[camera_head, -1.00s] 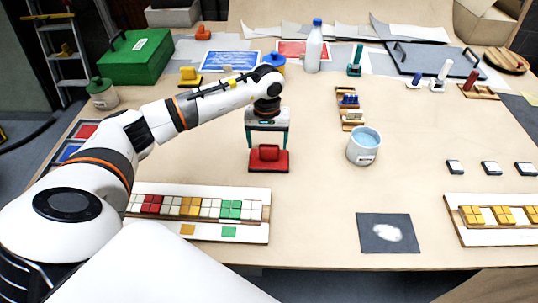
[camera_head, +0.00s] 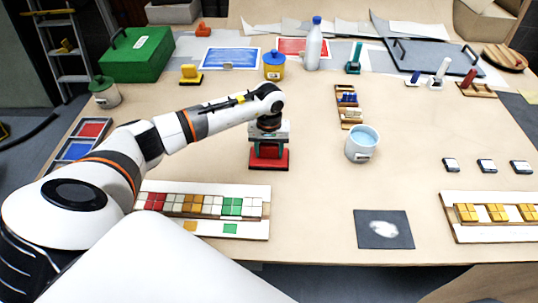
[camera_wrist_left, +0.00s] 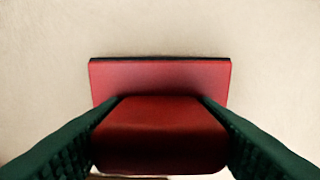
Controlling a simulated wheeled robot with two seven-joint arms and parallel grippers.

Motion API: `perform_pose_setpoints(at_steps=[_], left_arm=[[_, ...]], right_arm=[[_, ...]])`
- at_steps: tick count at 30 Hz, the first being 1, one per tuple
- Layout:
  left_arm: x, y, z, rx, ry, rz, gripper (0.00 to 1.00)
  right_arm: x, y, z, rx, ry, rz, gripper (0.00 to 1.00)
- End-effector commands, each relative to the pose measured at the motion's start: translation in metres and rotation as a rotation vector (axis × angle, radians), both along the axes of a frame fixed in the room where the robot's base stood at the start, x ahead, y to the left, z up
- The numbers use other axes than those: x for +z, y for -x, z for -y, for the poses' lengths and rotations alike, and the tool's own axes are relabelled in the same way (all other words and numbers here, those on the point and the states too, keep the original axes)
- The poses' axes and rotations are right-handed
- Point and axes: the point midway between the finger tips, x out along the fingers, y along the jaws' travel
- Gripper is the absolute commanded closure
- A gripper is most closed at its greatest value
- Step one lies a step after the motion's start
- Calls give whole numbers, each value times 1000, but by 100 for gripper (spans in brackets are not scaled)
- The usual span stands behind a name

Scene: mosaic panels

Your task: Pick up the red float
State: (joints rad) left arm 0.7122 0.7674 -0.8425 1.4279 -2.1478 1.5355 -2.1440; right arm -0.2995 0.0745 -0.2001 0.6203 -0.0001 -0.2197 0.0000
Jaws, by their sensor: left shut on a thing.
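The red float (camera_head: 283,159) has a flat red base with a dark underside and a raised red block handle. It sits on the table in front of my left arm. My left gripper (camera_head: 268,151) is directly above it, with its green fingers down on both sides of the handle. In the left wrist view the red float (camera_wrist_left: 160,75) lies below, and the fingers of my left gripper (camera_wrist_left: 160,135) press against the left and right sides of its handle. The gripper is shut on the handle. The base appears to rest on the table. My right gripper is not in view.
A mosaic panel (camera_head: 258,193) with coloured tiles lies just in front of the float. A white bucket (camera_head: 350,147) of blue water stands to the right, with a wooden rack (camera_head: 350,117) behind it. A blue-lidded yellow pot (camera_head: 274,70) stands behind. The table between float and bucket is clear.

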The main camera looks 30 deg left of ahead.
Motion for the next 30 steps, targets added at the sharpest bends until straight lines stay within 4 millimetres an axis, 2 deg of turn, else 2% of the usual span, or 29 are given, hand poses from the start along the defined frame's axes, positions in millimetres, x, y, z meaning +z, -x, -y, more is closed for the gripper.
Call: perform_pose_setpoints(at_steps=[5,8,18,21,24,30], left_arm=[[2,-1,0,0,0,2,73],[11,-2,-1,0,-1,5,73],[75,-1,-1,0,-1,6,73],[89,-1,0,0,0,4,73],[98,-1,0,0,-1,3,73],[101,0,0,0,0,0,73]], right_arm=[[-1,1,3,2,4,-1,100],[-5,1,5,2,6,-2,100],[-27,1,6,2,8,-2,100],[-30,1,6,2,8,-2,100],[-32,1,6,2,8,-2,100],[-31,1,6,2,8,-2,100]])
